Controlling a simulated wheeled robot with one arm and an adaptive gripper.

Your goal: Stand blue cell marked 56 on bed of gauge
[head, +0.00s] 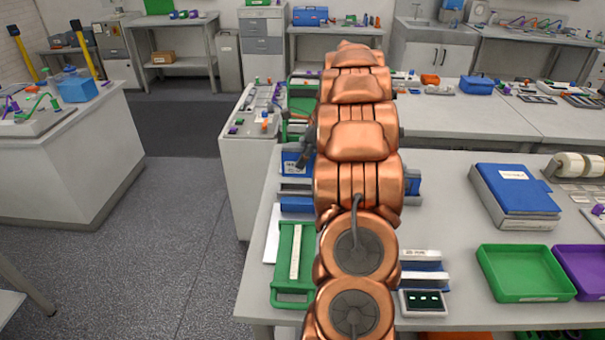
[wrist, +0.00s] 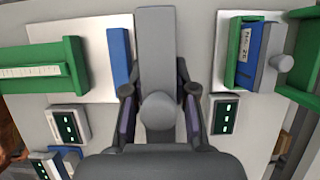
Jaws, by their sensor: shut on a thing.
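In the wrist view my gripper (wrist: 159,125) has its two fingers on either side of a grey round-ended piece (wrist: 158,111) and is shut on it. A long grey bar (wrist: 155,45) runs from this piece to the top edge. A thin blue strip (wrist: 118,55) lies on white just left of the bar. At the right a green bracket (wrist: 240,58) holds a blue labelled block (wrist: 248,42) beside a grey knob (wrist: 282,62); its marking is not clearly readable. I cannot make out a 56 on any blue piece. In the head view my arm hides my gripper.
A green frame with a white scale (head: 281,265) stands left of my arm, and shows in the wrist view (wrist: 72,62). A small display unit (head: 422,302), a green tray (head: 522,292), a purple tray (head: 585,258) and a blue binder (head: 515,192) are to the right.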

